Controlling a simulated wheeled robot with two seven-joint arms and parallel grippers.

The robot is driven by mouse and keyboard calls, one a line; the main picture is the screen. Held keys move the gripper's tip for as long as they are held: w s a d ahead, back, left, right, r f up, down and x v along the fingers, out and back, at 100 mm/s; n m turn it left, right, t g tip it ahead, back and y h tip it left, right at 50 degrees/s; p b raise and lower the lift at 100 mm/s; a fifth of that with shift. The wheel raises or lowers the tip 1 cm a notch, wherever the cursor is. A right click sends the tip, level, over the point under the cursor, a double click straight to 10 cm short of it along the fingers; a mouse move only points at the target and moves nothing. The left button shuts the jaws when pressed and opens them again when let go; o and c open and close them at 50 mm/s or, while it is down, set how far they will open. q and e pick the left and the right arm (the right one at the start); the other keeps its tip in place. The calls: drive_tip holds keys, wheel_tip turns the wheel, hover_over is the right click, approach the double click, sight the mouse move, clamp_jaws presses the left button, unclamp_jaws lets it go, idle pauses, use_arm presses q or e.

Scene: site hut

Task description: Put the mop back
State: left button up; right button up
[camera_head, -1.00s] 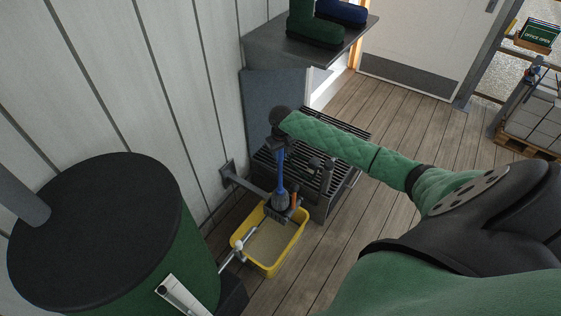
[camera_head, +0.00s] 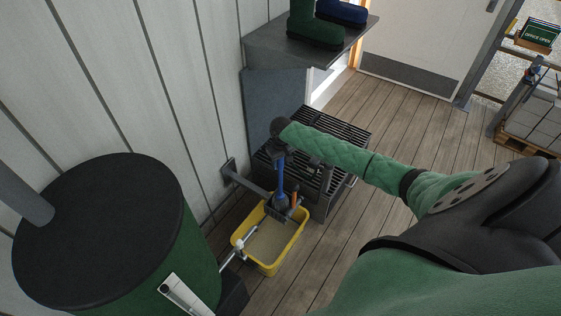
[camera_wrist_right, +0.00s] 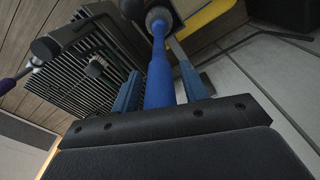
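The mop's blue handle (camera_head: 280,176) stands upright above the yellow bucket (camera_head: 297,236) in the head view, its lower end in a dark fitting (camera_head: 278,207) at the bucket's back rim. My right gripper (camera_head: 281,153) is at the upper part of the handle. In the right wrist view the blue handle (camera_wrist_right: 159,82) runs between the two blue fingers (camera_wrist_right: 160,92), which lie close along both sides of it. My left gripper is out of view.
A wall bracket (camera_head: 246,181) reaches toward the handle. A slatted black unit (camera_head: 338,134) stands right behind the bucket. A large green drum with a black lid (camera_head: 100,220) is at left. The plank floor (camera_head: 400,120) is free at right.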

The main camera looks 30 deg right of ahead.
idle(0.3)
drive_tip(key=shift+r, duration=0.3)
drive_tip(key=r, duration=0.4)
drive_tip(key=r+b, duration=0.1)
drive_tip(key=r, duration=0.2)
drive_tip(key=r+b, duration=0.1)
drive_tip(key=r, duration=0.3)
drive_tip(key=shift+s+r, duration=0.25)
drive_tip(key=shift+r, duration=0.05)
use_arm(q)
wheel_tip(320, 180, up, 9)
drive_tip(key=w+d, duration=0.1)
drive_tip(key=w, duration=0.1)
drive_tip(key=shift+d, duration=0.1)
